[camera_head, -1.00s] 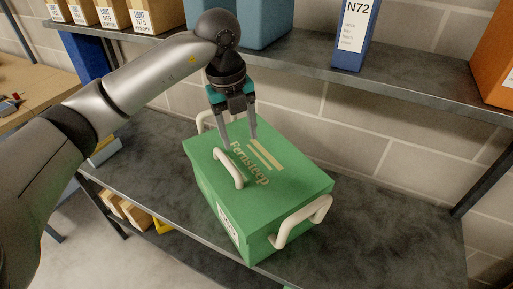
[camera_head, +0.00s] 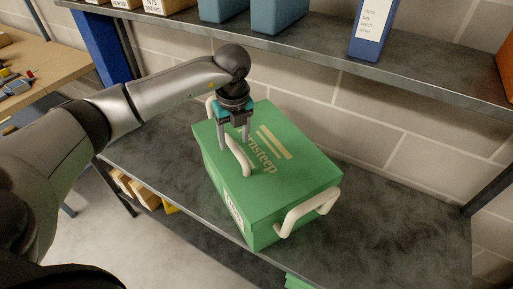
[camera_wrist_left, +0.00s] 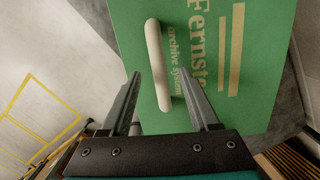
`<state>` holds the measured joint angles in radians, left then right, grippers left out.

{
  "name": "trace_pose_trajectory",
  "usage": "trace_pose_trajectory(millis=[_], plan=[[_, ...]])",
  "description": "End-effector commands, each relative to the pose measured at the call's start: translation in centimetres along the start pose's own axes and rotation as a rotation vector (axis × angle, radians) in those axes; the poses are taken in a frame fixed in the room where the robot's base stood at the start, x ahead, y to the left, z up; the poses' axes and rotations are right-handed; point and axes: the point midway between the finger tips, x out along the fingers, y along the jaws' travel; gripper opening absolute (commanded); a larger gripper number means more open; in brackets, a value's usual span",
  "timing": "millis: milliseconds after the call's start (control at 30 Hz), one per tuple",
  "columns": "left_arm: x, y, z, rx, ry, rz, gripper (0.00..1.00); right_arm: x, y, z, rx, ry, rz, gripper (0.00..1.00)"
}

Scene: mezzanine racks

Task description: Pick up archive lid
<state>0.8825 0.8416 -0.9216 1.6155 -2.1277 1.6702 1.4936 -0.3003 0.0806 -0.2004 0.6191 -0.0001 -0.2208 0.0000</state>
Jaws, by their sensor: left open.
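The archive lid (camera_head: 290,178) is the green top of a green box, with pale lettering and a cream handle (camera_head: 237,157) on it. The lid sits on the box (camera_head: 262,230), which stands on the grey shelf. My left gripper (camera_head: 234,146) is open, pointing down just above the lid at the handle. In the left wrist view the lid (camera_wrist_left: 215,105) fills the middle, and the handle (camera_wrist_left: 157,62) runs up from between the fingertips of my left gripper (camera_wrist_left: 158,84). I cannot tell whether the fingers touch the handle. My right gripper is not in view.
Cream side handles (camera_head: 308,212) stick out from the box. An upper shelf (camera_head: 330,60) with blue bins (camera_head: 280,14) and a blue binder (camera_head: 371,28) runs behind and above my left arm. The grey shelf (camera_head: 400,225) is clear to the right of the box.

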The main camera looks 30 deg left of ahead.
Motion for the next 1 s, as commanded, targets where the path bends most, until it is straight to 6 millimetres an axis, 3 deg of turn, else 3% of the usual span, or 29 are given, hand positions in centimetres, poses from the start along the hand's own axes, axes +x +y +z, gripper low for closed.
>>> trace_pose_trajectory(millis=[233, 533, 1000], plan=[[3.6, 0.1, 0.0, -0.001, 0.002, 0.003, 0.62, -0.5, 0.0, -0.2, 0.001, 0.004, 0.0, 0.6], [4.1, 0.1, 0.0, 0.0, 0.001, 0.001, 0.62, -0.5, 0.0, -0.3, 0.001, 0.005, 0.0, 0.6], [4.0, 0.1, 0.0, 0.0, 0.001, 0.0, 0.09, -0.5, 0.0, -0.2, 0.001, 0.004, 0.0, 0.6]])
